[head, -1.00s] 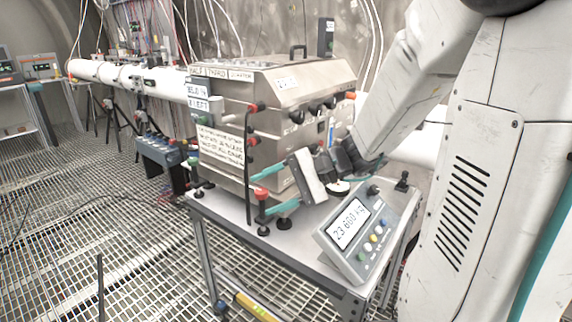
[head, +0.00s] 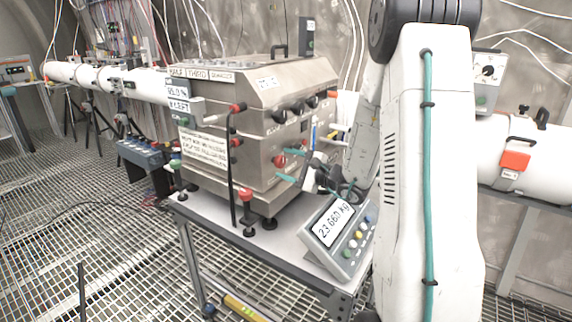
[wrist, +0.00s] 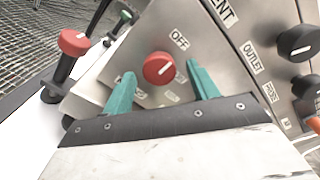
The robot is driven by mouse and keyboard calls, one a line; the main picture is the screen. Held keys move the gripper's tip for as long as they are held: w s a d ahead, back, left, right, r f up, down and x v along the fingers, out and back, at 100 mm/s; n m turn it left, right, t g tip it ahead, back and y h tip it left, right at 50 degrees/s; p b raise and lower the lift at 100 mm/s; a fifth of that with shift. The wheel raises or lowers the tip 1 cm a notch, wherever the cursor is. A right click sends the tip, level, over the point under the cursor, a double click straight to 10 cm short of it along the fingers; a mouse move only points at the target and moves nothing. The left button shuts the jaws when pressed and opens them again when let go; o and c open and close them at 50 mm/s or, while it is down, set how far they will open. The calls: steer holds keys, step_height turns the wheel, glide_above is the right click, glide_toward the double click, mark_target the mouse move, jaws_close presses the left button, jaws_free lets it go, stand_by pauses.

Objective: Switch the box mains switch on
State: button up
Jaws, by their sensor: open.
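The steel box (head: 255,120) stands on a wheeled table, with labels and knobs on its faces. Its mains switch (wrist: 158,68) is a round red knob with a white pointer line, beside an "OFF" label (wrist: 180,39); the line points up and right, toward that label. In the head view the red switch (head: 279,161) shows low on the box's front. My gripper (wrist: 160,84) has two teal fingers, open, one on each side of the red knob. I cannot tell if they touch it. In the head view my gripper (head: 287,165) is at the box's front.
A scale display (head: 340,235) stands on the table's front corner, close under my arm. A red-topped post (wrist: 74,42) is left of my gripper. Black knobs (wrist: 298,42) labelled "OUTLET" are at the right. Grated floor (head: 110,260) lies open at the left.

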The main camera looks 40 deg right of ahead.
steer(key=shift+w+a, duration=0.2)
steer(key=shift+w, duration=0.3)
steer(key=c, duration=1)
